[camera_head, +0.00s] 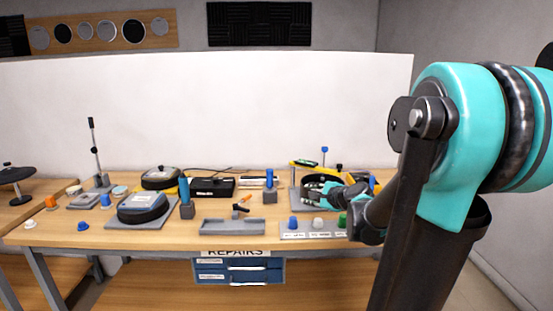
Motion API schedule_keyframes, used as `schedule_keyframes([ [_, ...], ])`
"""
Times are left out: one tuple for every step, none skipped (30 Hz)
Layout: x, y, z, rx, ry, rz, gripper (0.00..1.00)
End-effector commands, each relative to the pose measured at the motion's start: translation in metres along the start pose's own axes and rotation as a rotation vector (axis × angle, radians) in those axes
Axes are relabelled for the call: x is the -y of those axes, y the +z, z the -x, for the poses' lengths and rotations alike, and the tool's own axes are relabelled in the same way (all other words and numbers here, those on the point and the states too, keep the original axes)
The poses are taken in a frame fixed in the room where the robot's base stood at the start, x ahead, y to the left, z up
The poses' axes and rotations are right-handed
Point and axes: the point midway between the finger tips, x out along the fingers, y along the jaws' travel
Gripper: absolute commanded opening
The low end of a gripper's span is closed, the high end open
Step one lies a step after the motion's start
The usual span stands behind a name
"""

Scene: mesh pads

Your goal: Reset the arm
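My arm, with teal and black links, fills the right side of the head view and folds down toward the right end of the workbench (150,238). The forearm's small teal end reaches in over the bench top. My gripper (324,188) is small and far off, beside dark round parts at the bench's right end. I cannot tell whether its fingers are open, shut or holding something. My upper arm hides the far right of the bench.
A grey tray (232,227), a labelled strip with coloured knobs (313,236), round pads (142,206), a black box (212,187) and blue-handled tools (186,192) crowd the bench. A white panel (200,110) stands behind. A blue drawer unit (238,271) hangs below.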

Motion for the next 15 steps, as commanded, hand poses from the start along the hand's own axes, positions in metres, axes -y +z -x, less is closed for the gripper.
schedule_keyframes([
  [-0.035,0.006,0.011,-0.009,0.088,0.181,0.34],
  [-0.055,0.007,0.018,-0.013,0.143,0.293,0.34],
  [-0.081,0.006,0.028,-0.015,0.216,0.439,0.34],
  [-0.1,0.005,0.036,-0.014,0.273,0.547,0.34],
  [-0.118,0.002,0.045,-0.012,0.331,0.654,0.34],
  [-0.142,-0.004,0.058,-0.005,0.41,0.792,0.34],
  [-0.159,-0.008,0.069,0.002,0.467,0.891,0.34],
  [-0.174,-0.014,0.079,0.011,0.524,0.985,0.34],
  [-0.192,-0.022,0.093,0.025,0.599,1.101,0.34],
  [-0.205,-0.027,0.104,0.037,0.651,1.181,0.34],
  [-0.215,-0.033,0.114,0.049,0.701,1.254,0.34],
  [-0.227,-0.041,0.126,0.064,0.763,1.339,0.34],
  [-0.235,-0.046,0.134,0.077,0.804,1.394,0.34],
  [-0.241,-0.051,0.142,0.088,0.842,1.442,0.34],
  [-0.248,-0.057,0.15,0.101,0.884,1.496,0.34],
])
